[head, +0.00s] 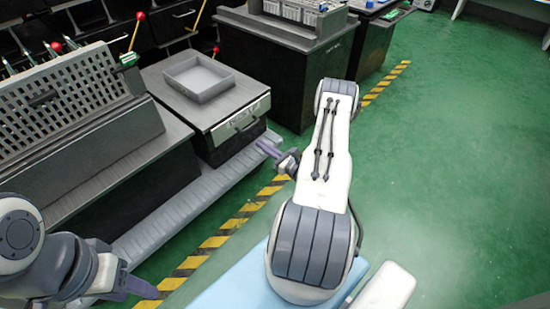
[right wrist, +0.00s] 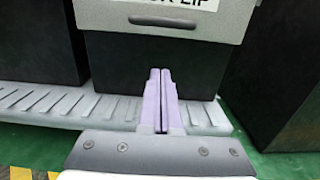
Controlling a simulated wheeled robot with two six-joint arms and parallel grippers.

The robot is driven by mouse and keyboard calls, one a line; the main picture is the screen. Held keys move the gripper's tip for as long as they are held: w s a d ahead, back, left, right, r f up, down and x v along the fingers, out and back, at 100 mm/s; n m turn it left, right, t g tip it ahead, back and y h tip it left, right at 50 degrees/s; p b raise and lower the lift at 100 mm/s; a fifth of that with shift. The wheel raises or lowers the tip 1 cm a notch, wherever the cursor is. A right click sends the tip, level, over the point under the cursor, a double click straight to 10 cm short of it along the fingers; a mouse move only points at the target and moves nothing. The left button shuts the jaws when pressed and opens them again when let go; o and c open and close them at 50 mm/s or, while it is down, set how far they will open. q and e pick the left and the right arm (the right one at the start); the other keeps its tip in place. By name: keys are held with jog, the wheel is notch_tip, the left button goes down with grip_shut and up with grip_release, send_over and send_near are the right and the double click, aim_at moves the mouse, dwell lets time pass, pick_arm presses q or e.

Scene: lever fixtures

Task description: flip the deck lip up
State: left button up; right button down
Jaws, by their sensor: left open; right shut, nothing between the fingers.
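The deck lip fixture is a grey panel (head: 240,122) on the front of a dark cabinet, with a dark handle slot (head: 243,126). In the right wrist view the panel (right wrist: 200,28) carries a partly cut-off label ending in "LIP", above its dark handle (right wrist: 162,21). My right gripper (head: 264,146) is shut and empty, in front of the cabinet. In the right wrist view its purple fingers (right wrist: 160,72) are together, below the handle in the picture; I cannot tell the exact gap. My left gripper (head: 142,288) is open at the lower left, far from the panel.
A grey tray (head: 198,78) sits on the cabinet top. A slatted panel (head: 70,110) with red-knobbed levers behind it stands at left. A grey ribbed step (head: 180,205) runs along the cabinet base. A yellow-black floor stripe (head: 225,232) borders open green floor (head: 450,150) at right.

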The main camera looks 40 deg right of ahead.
aim_at(248, 121)
jog(key=w+r, duration=0.1)
jog(key=r, duration=0.1)
jog(key=w+r+b, duration=0.1)
jog(key=r, duration=0.1)
jog(key=shift+w+a, duration=0.1)
jog(key=shift+w, duration=0.05)
notch_tip(248, 121, up, 6)
jog(key=p, duration=0.6)
dwell(0.4)
